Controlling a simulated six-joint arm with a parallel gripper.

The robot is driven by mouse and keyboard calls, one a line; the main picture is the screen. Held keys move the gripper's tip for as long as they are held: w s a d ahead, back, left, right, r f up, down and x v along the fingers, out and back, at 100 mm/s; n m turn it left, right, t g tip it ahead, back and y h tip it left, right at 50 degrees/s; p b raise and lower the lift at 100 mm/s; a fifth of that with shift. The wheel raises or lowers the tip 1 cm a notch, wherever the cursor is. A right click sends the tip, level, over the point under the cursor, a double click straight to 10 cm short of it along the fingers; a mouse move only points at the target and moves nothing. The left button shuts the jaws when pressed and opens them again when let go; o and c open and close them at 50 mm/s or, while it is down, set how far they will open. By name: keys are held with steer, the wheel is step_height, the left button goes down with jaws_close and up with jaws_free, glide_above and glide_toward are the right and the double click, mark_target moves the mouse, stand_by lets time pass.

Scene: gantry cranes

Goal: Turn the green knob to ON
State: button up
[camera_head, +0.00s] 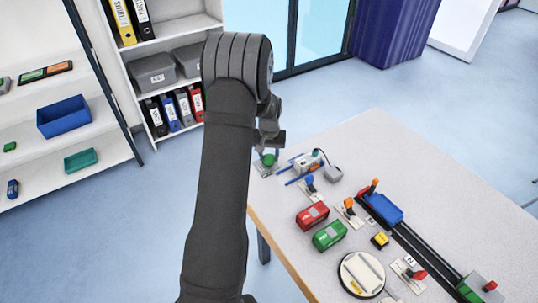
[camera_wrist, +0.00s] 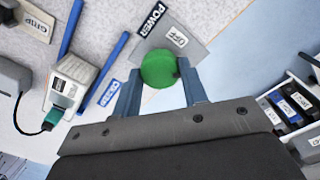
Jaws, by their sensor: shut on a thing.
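The green knob (camera_head: 269,157) sits on a grey plate (camera_head: 262,168) at the far left corner of the table. In the wrist view the green knob (camera_wrist: 159,69) is between the two fingers of my gripper (camera_wrist: 158,83), which is shut on it. No ON label is visible; part of the plate is hidden behind the knob and fingers. In the head view my arm and gripper (camera_head: 268,148) partly cover the knob.
A white and grey device (camera_wrist: 73,82) with a teal plug and two blue bars (camera_wrist: 103,76) lie close beside the plate. Red (camera_head: 312,216) and green (camera_head: 329,235) blocks, levers and a dark rail (camera_head: 425,254) stand farther right. The table edge is close to the knob.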

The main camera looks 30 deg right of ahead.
mark_target(269, 157)
steer(key=m, duration=0.3)
steer(key=shift+m, duration=2.2)
steer(key=o, duration=1)
steer(key=shift+c, duration=0.2)
step_height(269, 157, up, 18)
steer(key=shift+f, duration=0.25)
step_height(269, 157, down, 18)
steer(key=shift+r, duration=0.25)
